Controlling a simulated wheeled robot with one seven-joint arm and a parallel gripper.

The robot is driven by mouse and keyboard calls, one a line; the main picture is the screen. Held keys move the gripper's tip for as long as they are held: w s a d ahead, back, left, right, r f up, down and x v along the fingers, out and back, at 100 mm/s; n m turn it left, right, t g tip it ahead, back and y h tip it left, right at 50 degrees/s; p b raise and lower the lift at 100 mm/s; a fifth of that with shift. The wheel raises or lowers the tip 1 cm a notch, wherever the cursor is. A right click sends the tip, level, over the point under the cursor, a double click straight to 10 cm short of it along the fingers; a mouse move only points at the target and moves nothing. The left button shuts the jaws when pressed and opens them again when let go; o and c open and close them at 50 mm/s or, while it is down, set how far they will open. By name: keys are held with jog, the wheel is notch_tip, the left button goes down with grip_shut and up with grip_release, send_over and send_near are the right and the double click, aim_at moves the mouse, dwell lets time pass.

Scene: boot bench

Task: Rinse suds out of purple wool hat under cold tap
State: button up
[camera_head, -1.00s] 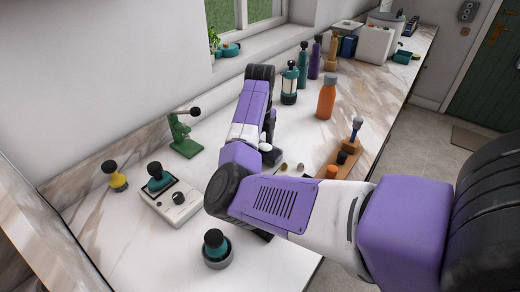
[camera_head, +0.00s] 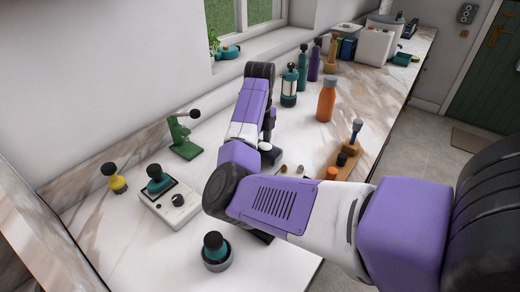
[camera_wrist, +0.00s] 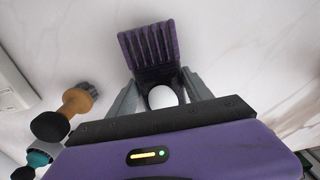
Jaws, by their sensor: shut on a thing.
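In the wrist view, my gripper (camera_wrist: 160,90) is shut on a dark purple ribbed piece (camera_wrist: 150,45). The ribs fan out beyond the fingers. A smooth white oval (camera_wrist: 163,97) shows between the fingers, and I cannot tell whether it belongs to the same piece. I cannot tell that the ribbed piece is a wool hat; it shows no clear knit or suds. In the head view my purple and white arm reaches over the marble worktop (camera_head: 110,225), and my fingertips are not clear there. No tap or basin shows in either view.
An orange bottle (camera_head: 326,100), a teal lantern-like bottle (camera_head: 289,86) and a wooden rack (camera_head: 345,160) stand beyond my arm. The worktop's front edge drops to the floor.

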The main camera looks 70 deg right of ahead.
aim_at(260, 145)
notch_tip(260, 145, up, 19)
dwell(0.4)
jog(key=shift+f, duration=0.15)
